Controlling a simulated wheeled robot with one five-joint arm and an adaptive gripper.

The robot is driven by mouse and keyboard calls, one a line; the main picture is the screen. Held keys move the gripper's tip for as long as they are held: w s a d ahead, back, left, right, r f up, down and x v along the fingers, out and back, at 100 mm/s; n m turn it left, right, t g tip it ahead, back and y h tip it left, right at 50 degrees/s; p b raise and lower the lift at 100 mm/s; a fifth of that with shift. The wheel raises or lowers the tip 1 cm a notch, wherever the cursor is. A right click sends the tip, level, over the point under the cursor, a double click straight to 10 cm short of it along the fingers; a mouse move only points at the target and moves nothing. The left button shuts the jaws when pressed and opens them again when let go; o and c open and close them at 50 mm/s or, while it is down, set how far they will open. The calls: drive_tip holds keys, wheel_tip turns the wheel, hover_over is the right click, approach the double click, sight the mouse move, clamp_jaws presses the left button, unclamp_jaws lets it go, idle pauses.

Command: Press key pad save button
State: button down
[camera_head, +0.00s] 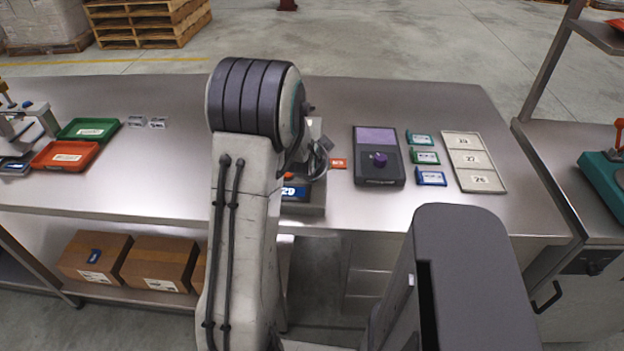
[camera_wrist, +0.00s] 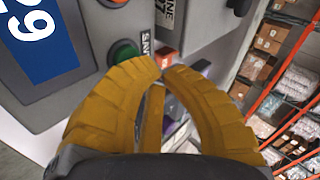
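The key pad device (camera_head: 312,205) stands on the steel bench in the head view, largely hidden behind my arm. Its blue display (camera_wrist: 40,38) with white digits fills the upper left of the wrist view. A round green button (camera_wrist: 123,52) in a dark ring sits on its grey face, beside a small, partly covered label (camera_wrist: 147,42). My gripper (camera_wrist: 161,68) has yellow ribbed fingers with their tips together, and nothing shows between them. In the picture the tips lie just right of and below the green button; contact cannot be told. My arm hides the gripper in the head view.
Right of the device are a small orange tag (camera_head: 338,163), a dark unit with a purple knob (camera_head: 365,143), several coloured cards (camera_head: 424,157) and a numbered tray (camera_head: 460,140). Green (camera_head: 88,129) and red trays (camera_head: 66,156) lie at left. Cardboard boxes (camera_head: 160,262) sit below the bench.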

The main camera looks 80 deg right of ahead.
drive_tip(key=shift+f+b, duration=0.9)
drive_tip(key=shift+b, duration=0.35)
idle(2.4)
drive_tip(key=shift+r, duration=0.15)
drive_tip(key=shift+r+p, duration=0.4)
drive_tip(key=shift+r, duration=0.35)
drive_tip(key=shift+r, duration=0.1)
drive_tip(key=shift+r+p, duration=1.45)
drive_tip(key=shift+r, duration=1)
